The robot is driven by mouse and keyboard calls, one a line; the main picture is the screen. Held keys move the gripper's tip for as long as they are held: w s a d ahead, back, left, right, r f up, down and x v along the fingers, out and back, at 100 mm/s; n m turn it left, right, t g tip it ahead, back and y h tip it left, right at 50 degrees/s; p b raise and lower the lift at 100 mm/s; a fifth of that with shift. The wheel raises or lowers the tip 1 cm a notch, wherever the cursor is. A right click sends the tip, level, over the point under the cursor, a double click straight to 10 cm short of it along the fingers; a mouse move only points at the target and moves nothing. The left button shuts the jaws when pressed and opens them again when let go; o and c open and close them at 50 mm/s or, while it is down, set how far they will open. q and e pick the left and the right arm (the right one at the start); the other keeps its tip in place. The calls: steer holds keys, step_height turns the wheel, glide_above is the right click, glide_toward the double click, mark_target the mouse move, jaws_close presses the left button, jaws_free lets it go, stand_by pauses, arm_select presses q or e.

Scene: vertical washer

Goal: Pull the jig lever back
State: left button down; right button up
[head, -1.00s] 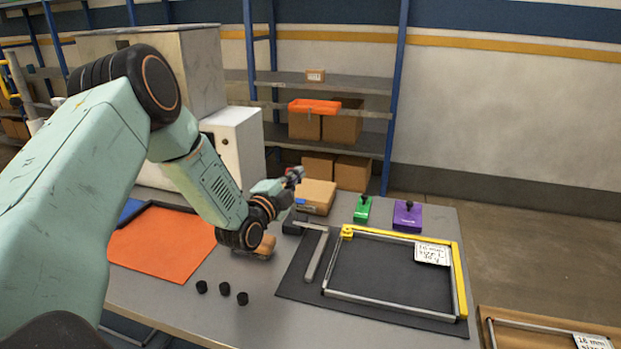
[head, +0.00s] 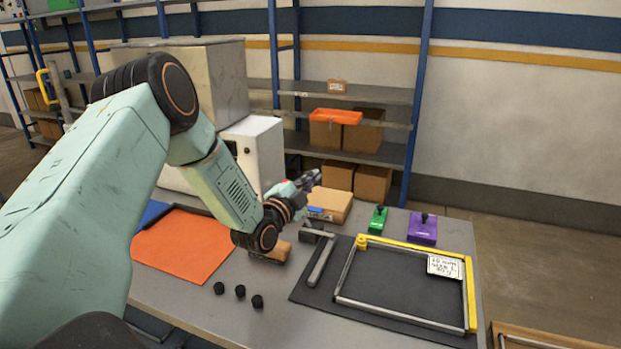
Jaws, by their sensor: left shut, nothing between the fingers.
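A rectangular jig frame with grey bars and yellow bars (head: 469,295) lies on a dark mat (head: 308,287) on the table. A grey bar (head: 322,260) with a dark block at its far end lies left of the frame; I cannot tell for certain that it is the jig lever. A yellow knob-like corner piece (head: 362,242) sits at the frame's far left corner. My left gripper (head: 314,179) is shut and empty, above the far side of the table near a cardboard box (head: 332,205). It is apart from the frame and bar. My right gripper is not in view.
Green (head: 378,219) and purple (head: 423,231) blocks with black knobs stand behind the frame. A brown block (head: 272,252) lies beneath my left wrist. Several black pieces (head: 240,291) lie at the front. An orange sheet (head: 183,246) lies left. Shelves stand behind.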

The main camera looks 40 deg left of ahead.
arm_select(q)
steer(key=s+f+p, duration=0.1)
steer(key=s, duration=0.7)
steer(key=shift+f, duration=0.15)
steer(key=shift+d, duration=0.1)
